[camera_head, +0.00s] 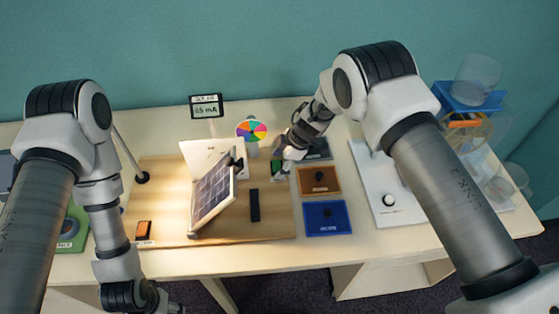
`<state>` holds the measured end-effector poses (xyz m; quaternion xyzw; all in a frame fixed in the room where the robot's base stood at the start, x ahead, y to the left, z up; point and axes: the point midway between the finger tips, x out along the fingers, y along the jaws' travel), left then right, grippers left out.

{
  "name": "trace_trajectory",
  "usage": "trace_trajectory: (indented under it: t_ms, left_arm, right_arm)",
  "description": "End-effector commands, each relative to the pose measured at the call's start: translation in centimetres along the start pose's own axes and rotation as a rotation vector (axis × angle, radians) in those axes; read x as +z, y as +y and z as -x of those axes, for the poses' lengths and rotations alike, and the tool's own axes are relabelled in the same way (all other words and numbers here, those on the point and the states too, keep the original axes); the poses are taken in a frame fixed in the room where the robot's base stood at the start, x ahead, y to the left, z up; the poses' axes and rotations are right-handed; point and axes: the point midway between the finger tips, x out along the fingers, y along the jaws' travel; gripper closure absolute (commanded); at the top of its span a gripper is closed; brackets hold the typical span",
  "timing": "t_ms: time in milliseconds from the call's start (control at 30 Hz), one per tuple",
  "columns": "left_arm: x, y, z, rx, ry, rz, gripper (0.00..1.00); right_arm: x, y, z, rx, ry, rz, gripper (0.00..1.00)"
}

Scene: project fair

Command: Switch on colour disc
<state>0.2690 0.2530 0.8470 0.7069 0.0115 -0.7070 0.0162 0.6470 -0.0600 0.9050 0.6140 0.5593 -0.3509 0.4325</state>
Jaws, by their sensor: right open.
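The colour disc (252,130), with bright multicoloured sectors, stands upright at the back middle of the table. My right gripper (280,168) is just right of and in front of the disc, pointing down and left near a small green part (277,176). Its fingers are open; I cannot tell whether they touch anything. The arm and gripper hide part of the area behind. My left gripper (140,300) is low at the bottom edge, in front of the table, away from the disc, and its fingers are not clear.
A tilted solar panel (213,193) stands on a wooden board (265,228) with an orange switch (144,230). A meter display (206,106) is behind it. Brown (318,181) and blue (326,217) boxes lie to the right, near a white board (366,178). Blue and clear containers (470,95) stand at far right.

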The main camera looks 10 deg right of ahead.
Motion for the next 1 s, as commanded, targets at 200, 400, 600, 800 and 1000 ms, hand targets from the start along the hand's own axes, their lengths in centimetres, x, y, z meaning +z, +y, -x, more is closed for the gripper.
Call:
trace_trajectory:
  t_ms: [200, 400, 600, 800, 1000]
  left_arm:
    - [0.0, 0.0, 0.0, 0.000, 0.000, 0.000, 0.30]
    - [0.0, 0.0, -0.2, 0.000, 0.000, 0.000, 0.30]
    - [0.0, 0.0, -1.8, 0.000, 0.000, 0.000, 0.30]
    - [0.0, 0.0, -1.9, 0.000, 0.000, 0.000, 0.30]
    - [0.0, 0.0, -1.8, 0.000, 0.000, 0.000, 0.30]
  right_arm:
    - [0.0, 0.0, 0.0, 0.000, 0.000, 0.000, 0.79]
    - [0.0, 0.0, -0.1, -0.003, 0.001, -0.001, 0.89]
    - [-0.1, 0.4, -0.4, -0.077, 0.011, -0.029, 0.89]
    - [0.0, 0.4, 0.1, -0.113, 0.000, -0.047, 0.89]
    - [0.0, 0.4, 0.1, -0.112, 0.000, -0.047, 0.44]
